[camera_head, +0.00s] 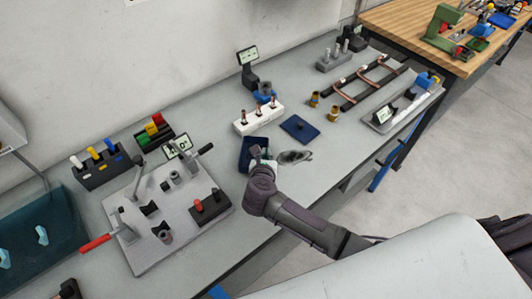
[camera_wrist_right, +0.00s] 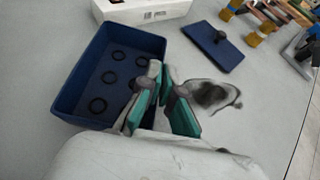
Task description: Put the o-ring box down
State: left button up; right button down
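The o-ring box (camera_head: 247,152) is a dark blue open tray at the middle of the bench. In the right wrist view the box (camera_wrist_right: 84,72) fills the left side, with several black o-rings (camera_wrist_right: 109,77) on its floor. My right gripper (camera_wrist_right: 160,80) is at the box's right wall, one finger on the inner side and one outside, tips close together on the rim. It also shows in the head view (camera_head: 262,162), covering part of the box. Whether the box's underside touches the bench is unclear. My left gripper is in neither view.
A blue lid with a knob (camera_head: 300,129) lies to the right, and a white block with copper pins (camera_head: 259,117) stands behind. A grey-black patch (camera_head: 294,157) lies beside the gripper. A fixture plate (camera_head: 165,225) is to the left. Bare bench lies in front right.

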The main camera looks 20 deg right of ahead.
jog(key=shift+f, duration=0.15)
jog(key=shift+f, duration=0.1)
jog(key=c, duration=1.8)
grip_release()
jog(key=shift+f, duration=0.1)
jog(key=shift+c, duration=0.2)
jog(key=o, duration=0.5)
